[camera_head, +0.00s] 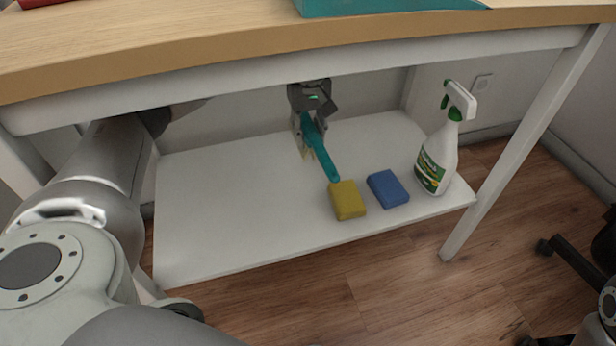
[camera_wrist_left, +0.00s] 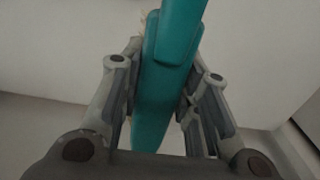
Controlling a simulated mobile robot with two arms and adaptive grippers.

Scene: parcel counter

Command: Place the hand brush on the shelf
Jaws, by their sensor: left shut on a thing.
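The teal hand brush (camera_head: 326,160) hangs tilted under the tabletop, over the back of the white shelf (camera_head: 225,215). My left gripper (camera_head: 309,118) is shut on the brush. The left wrist view shows the teal brush (camera_wrist_left: 168,75) between the two fingers of my left gripper (camera_wrist_left: 165,95). Pale bristles show beside the brush in the head view. The lower end of the brush is close to a yellow sponge; I cannot tell whether it touches the sponge or the shelf. My right gripper is not in view.
The yellow sponge (camera_head: 347,200), a blue sponge (camera_head: 388,188) and a spray bottle (camera_head: 438,155) stand on the shelf's right half. The shelf's left half is clear. The wooden tabletop (camera_head: 200,40) is above, and a white table leg (camera_head: 525,145) is at the right.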

